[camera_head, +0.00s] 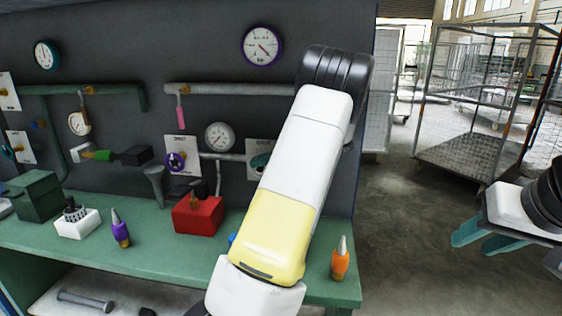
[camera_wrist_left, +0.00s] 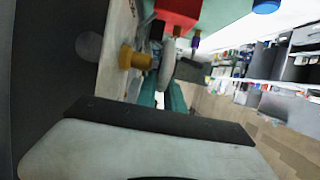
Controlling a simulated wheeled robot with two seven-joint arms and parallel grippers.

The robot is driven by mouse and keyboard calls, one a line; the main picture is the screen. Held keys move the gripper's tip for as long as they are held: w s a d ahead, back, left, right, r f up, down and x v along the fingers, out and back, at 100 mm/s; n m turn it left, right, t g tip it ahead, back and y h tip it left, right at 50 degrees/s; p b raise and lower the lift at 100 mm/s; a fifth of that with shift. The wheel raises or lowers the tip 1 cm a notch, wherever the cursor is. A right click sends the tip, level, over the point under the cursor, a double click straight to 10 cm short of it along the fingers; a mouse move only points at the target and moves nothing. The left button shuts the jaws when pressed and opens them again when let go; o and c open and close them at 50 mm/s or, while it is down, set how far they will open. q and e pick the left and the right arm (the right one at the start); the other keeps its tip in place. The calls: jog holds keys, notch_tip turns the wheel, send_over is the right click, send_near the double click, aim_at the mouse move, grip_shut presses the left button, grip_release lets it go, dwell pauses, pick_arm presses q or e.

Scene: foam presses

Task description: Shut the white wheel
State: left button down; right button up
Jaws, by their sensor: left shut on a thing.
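The white wheel (camera_wrist_left: 167,60) shows in the left wrist view as a pale grey-white ring seen nearly edge-on, beside a brass stem (camera_wrist_left: 135,58) that comes out of a light plate. My left gripper (camera_wrist_left: 165,90) has its teal fingers at the wheel and is shut on it; the exact contact is partly hidden. In the head view my left arm covers the wheel. Only a teal finger of my left gripper (camera_head: 261,162) shows there, before a white plate (camera_head: 252,150). My right gripper (camera_head: 483,238) is open and empty at the right, away from the panel.
A green bench (camera_head: 150,245) runs below the dark panel. On it stand a red box (camera_head: 198,216), a purple bottle (camera_head: 120,228) and an orange bottle (camera_head: 340,260). A purple wheel (camera_head: 176,161) and a gauge (camera_head: 219,137) are close left of my left gripper.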

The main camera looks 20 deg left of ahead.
pick_arm(q)
jog(key=y, duration=0.1)
jog(key=d+y, duration=0.1)
jog(key=y, duration=0.1)
jog(key=g+y, duration=0.1)
jog(key=y, duration=0.1)
jog(key=shift+w+d+f, duration=0.15)
jog(key=shift+f, duration=0.15)
jog(key=y, duration=0.2)
jog(key=g+y, duration=0.1)
jog(key=d+y, duration=0.1)
jog(key=y, duration=0.1)
jog(key=shift+w+f+y, duration=0.15)
jog(key=shift+f+y, duration=0.15)
jog(key=shift+f, duration=0.1)
jog(key=c, duration=1.7)
grip_release()
jog(key=v, duration=0.7)
jog(key=shift+w+d+f, duration=0.1)
jog(key=shift+d+f, duration=0.1)
jog(key=shift+f, duration=0.15)
